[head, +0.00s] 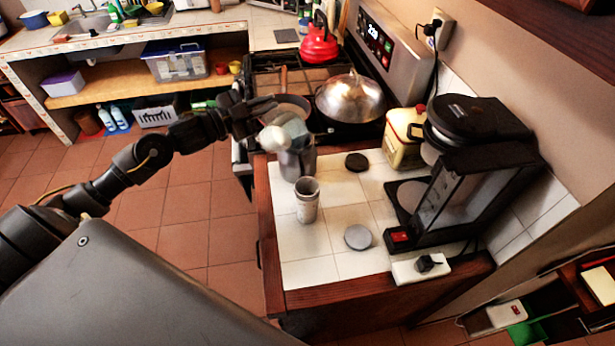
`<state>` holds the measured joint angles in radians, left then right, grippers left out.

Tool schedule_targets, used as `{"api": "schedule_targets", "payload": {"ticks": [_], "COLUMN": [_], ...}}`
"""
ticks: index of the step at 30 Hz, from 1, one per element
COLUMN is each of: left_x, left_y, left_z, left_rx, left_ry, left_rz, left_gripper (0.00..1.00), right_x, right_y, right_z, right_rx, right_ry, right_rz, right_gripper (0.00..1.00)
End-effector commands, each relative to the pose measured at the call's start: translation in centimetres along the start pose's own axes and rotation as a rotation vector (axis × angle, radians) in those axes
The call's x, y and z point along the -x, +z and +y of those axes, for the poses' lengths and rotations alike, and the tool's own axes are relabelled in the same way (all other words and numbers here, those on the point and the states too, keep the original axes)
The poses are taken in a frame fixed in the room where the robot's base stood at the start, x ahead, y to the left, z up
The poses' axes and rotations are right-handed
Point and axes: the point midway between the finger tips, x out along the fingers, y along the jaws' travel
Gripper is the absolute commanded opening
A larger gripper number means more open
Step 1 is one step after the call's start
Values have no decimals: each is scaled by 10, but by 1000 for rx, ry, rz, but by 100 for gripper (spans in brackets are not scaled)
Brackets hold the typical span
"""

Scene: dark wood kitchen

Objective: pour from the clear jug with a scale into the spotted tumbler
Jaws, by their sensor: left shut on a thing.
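My left gripper (262,108) reaches in over the counter's far left corner, by the stove. It is shut on the clear jug (290,130), which is see-through, small and blurred here. The jug looks tilted; I cannot make out its scale or what is in it. The spotted tumbler (307,203) stands upright on the white tiled counter, nearer than the jug and slightly right of it. The jug and the tumbler are apart. My right gripper is not in view.
A grey metal container (297,162) stands just below the jug, behind the tumbler. A black coffee maker (470,170) and a yellowish canister (404,140) stand right. A grey disc (358,237) and a dark disc (357,162) lie on the tiles. A lidded pan (350,98) sits on the stove.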

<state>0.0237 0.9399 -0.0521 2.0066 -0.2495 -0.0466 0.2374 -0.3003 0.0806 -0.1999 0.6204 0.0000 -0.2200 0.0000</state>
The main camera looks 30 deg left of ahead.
Motion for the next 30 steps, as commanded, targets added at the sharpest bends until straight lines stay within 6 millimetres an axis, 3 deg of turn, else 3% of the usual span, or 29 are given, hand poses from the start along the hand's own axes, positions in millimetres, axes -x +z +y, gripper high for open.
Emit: {"api": "schedule_targets", "payload": {"ticks": [17, 25, 30], "left_x": [-1, -2, -2], "left_y": [18, 48, 71], "left_z": [-12, -30, -30], "left_rx": [170, 430, 611], "left_ry": [-4, -6, -3], "left_rz": [-1, 0, 1], "left_gripper": [0, 0, 0], "right_x": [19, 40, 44], "right_y": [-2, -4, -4], "right_z": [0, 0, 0], "right_rx": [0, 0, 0], "right_ry": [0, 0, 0], "right_rz": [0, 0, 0], "right_gripper": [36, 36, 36]}}
